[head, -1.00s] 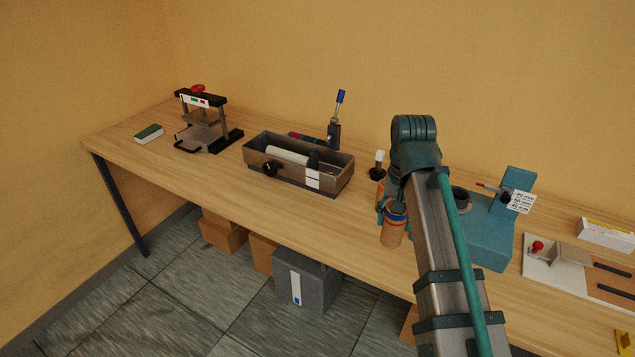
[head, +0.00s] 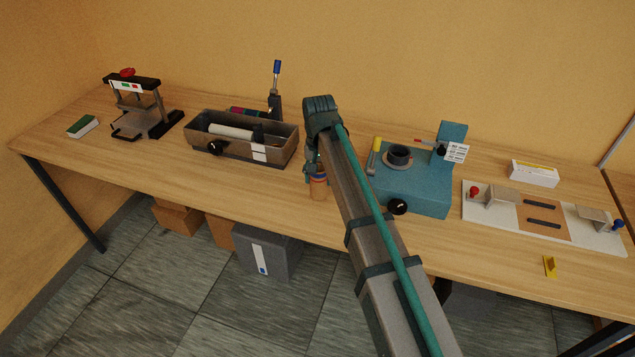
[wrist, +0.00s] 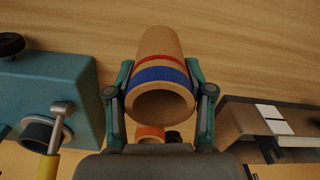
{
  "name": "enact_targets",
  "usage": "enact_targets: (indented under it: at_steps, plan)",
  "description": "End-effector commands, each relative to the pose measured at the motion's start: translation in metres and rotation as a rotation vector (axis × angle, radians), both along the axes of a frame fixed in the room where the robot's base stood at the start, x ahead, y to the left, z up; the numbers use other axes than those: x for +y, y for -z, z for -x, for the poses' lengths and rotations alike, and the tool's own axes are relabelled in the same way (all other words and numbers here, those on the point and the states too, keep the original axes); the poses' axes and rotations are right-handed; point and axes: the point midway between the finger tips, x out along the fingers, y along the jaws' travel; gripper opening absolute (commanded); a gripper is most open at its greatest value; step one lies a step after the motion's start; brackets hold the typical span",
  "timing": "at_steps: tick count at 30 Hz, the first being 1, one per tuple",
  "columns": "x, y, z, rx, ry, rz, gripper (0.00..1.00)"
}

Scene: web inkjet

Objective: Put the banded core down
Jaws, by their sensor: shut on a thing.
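The banded core (wrist: 160,75) is a brown cardboard tube with a red and a blue band. In the wrist view its open end faces the camera, and my gripper (wrist: 160,82) is shut on it, one finger on each side. In the head view the core (head: 318,189) hangs below my gripper (head: 315,170), upright or nearly so, near the bench's (head: 130,178) front edge. My arm partly covers the gripper there. Whether the core's lower end touches the bench cannot be told.
A teal machine (head: 415,190) with a dark ring stands to the right, a grey-brown tray (head: 230,148) with a pale roll to the left. An orange-banded object (wrist: 150,132) shows beyond the core in the wrist view. A press (head: 150,110) and a white fixture board (head: 490,210) stand farther out.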

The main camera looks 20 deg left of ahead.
Motion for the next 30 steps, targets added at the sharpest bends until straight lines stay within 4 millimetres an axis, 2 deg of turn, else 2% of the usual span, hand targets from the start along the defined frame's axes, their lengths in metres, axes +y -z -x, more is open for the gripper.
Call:
enact_targets:
  at_steps: [4,9,12,23,24,28,30]
  plan:
    - [0.006,0.008,-0.006,0.002,0.000,0.001,0.16]
    - [0.005,0.032,-0.005,0.002,0.000,0.001,0.16]
    - [0.005,0.039,-0.005,0.001,0.000,0.000,0.16]
    - [0.005,0.043,-0.005,0.001,0.000,0.000,0.16]
    - [0.005,0.043,-0.005,0.001,0.000,0.000,0.56]
    - [0.005,0.043,-0.005,0.001,0.000,0.000,0.77]
    - [0.005,0.043,-0.005,0.000,0.000,0.000,0.77]
